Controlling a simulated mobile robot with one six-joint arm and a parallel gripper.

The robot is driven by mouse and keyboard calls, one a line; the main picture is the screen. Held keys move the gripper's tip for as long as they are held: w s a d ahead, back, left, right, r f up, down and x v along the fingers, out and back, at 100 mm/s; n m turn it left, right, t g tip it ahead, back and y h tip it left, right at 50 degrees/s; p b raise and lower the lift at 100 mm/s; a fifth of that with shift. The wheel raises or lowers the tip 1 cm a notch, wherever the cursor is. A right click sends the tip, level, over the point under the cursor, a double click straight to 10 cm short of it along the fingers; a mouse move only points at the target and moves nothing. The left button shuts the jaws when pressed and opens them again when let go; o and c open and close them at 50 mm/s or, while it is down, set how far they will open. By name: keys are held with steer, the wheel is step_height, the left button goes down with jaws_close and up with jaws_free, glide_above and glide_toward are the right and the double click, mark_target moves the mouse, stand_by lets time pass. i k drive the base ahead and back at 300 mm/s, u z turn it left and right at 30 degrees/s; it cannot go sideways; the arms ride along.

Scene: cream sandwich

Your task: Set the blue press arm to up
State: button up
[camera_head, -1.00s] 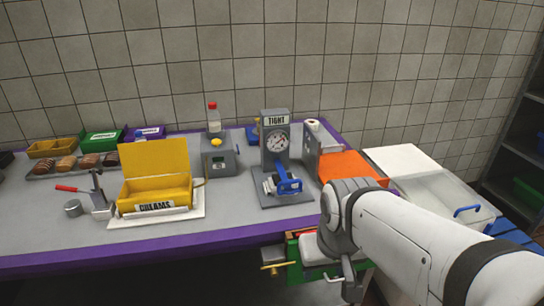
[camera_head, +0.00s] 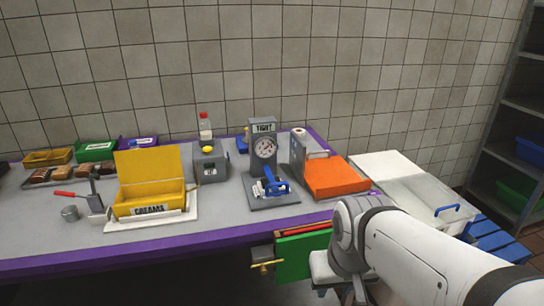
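The press is a grey stand (camera_head: 264,133) with a round dial and a sign reading "TIGHT", on the right part of the counter. Its blue press arm (camera_head: 272,180) is low, slanting down in front of the dial to the base plate (camera_head: 257,203). A whitish item (camera_head: 270,190) lies at the arm's lower end; I cannot tell what it is. My arm reaches in from the lower right, below and in front of the counter edge. My gripper's fingers are not clearly visible, and nothing of mine touches the press.
An orange box (camera_head: 338,177) and a paper roll (camera_head: 301,138) stand right of the press. A grey device (camera_head: 210,165) and a yellow open bin (camera_head: 150,200) marked "CREAMS" stand left. A green drawer or bin (camera_head: 304,252) hangs under the front edge. White containers (camera_head: 425,200) lie right.

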mark_target(271, 176)
steer(key=z, duration=0.1)
steer(key=i, duration=1)
steer(key=u, duration=0.4)
